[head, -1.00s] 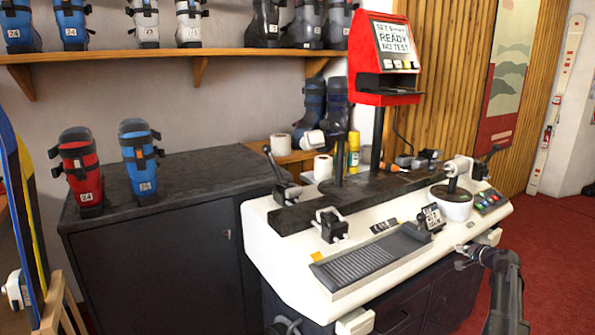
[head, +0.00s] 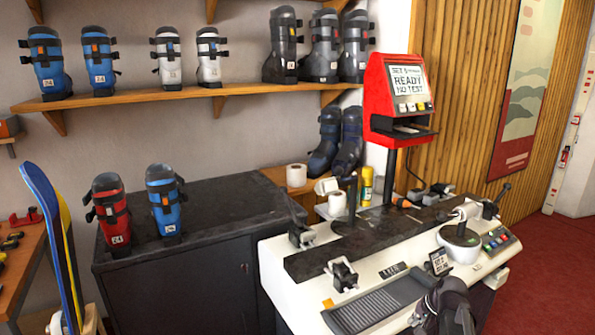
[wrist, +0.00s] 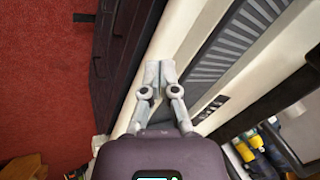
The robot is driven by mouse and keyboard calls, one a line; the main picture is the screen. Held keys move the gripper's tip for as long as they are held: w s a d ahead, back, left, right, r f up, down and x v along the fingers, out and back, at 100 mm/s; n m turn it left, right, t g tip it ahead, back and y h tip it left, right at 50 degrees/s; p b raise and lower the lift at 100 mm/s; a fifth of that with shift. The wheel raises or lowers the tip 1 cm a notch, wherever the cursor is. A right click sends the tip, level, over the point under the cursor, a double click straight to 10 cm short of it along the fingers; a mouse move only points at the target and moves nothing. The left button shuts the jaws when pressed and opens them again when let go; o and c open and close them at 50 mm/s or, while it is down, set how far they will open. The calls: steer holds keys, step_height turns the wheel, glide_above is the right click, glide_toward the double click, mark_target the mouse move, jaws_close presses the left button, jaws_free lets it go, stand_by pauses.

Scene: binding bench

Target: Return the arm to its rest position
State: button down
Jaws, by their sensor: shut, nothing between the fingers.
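My gripper (wrist: 159,74) shows in the wrist view with its two grey fingers together and nothing between them. It is over the front edge of the white binding bench (wrist: 190,35), beside the ribbed dark tread strip (wrist: 235,45). I cannot tell whether it touches the bench. In the head view my dark arm is at the bottom right, in front of the white bench (head: 290,275), and the fingers cannot be made out there.
A red test machine (head: 388,100) stands on a post at the bench's back. A dark cabinet (head: 180,285) left of the bench bears a red boot (head: 110,212) and a blue boot (head: 165,205). Red carpet (head: 545,260) is clear at the right.

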steer(key=s+a+r+n+g+h+p, duration=0.1)
steer(key=s+a+r+n+g+p, duration=0.1)
steer(key=a, duration=0.7)
steer(key=s+a+r+n+g+h+p, duration=0.1)
steer(key=s+a+r+n+g+p, duration=0.1)
steer(key=s+a+r+n+p, duration=0.2)
steer(key=s+a+r+p, duration=0.3)
steer(key=s+a, duration=0.1)
steer(key=s, duration=0.1)
steer(key=shift+s+a+n+h, duration=0.15)
steer(key=shift+a+n+h, duration=0.2)
steer(key=shift+n+h, duration=0.05)
